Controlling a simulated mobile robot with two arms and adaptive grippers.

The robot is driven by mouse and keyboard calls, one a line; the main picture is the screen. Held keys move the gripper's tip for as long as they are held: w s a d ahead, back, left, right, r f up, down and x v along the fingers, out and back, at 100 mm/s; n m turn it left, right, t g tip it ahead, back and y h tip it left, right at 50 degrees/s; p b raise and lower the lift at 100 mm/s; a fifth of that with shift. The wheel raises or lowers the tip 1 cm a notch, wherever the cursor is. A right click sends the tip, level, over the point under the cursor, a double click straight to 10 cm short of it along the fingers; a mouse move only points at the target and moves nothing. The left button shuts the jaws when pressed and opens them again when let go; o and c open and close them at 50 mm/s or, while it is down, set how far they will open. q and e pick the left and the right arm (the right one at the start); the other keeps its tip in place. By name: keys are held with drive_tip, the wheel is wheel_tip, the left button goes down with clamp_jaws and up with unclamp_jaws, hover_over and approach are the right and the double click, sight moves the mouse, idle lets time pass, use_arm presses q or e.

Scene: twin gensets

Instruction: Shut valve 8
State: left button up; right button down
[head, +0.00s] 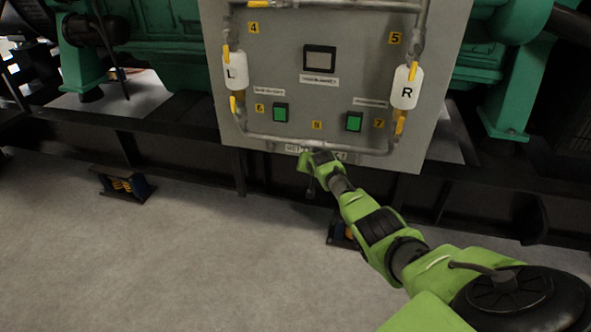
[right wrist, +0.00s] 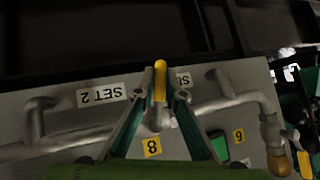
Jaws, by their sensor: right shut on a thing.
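The valve 8 handle (right wrist: 160,80) is a yellow lever in the right wrist view, on the pipe along the panel's lower edge. It points away from the yellow "8" label (right wrist: 152,147) and lies across the pipe's run. My right gripper (right wrist: 159,92) has its two fingers on either side of the lever, shut on it. In the head view my right gripper (head: 309,163) is at the panel's bottom edge, below the "8" label (head: 317,125), and the lever is hidden there. My left gripper is not in view.
The grey panel (head: 290,60) carries pipes, green switches (head: 280,112), a small display (head: 320,59) and white L (head: 237,70) and R (head: 406,88) canisters with other yellow valve levers. A dark base rail runs below. The concrete floor (head: 200,260) is clear at left.

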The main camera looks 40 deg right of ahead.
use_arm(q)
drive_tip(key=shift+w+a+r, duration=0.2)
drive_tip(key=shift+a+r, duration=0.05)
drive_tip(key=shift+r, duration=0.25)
use_arm(e)
drive_tip(key=shift+s+d+n+g+h, duration=0.5)
drive_tip(key=shift+n+g+h, duration=0.15)
drive_tip(key=shift+g, duration=0.35)
drive_tip(key=c, duration=2.1)
unclamp_jaws()
drive_tip(key=shift+f, duration=0.1)
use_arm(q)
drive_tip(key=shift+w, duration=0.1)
use_arm(e)
drive_tip(key=shift+s, duration=0.1)
drive_tip(key=v, duration=1.2)
